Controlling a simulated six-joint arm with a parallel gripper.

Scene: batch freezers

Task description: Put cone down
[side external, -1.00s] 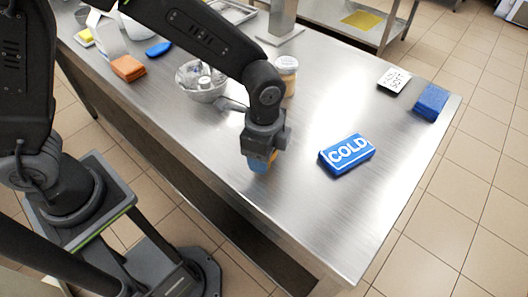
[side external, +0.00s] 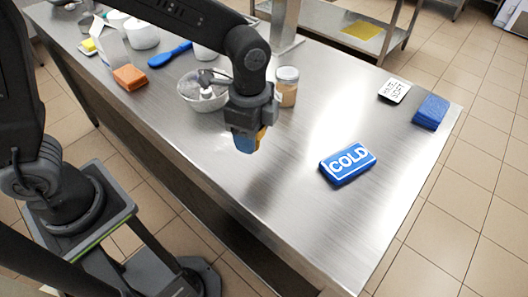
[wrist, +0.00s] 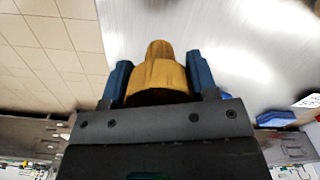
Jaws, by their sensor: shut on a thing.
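My gripper (side external: 247,146) is shut on a golden-brown cone (wrist: 160,72) and holds it above the steel table near its front edge. In the wrist view the cone sits between the two blue fingers (wrist: 159,80), its narrower end pointing away from the gripper. In the side view only a small orange piece of the cone (side external: 261,134) shows beside the blue fingertips; the rest is hidden. The steel table (side external: 290,215) below the gripper is bare.
A blue COLD pack (side external: 348,163) lies to the right. The front right table is clear.

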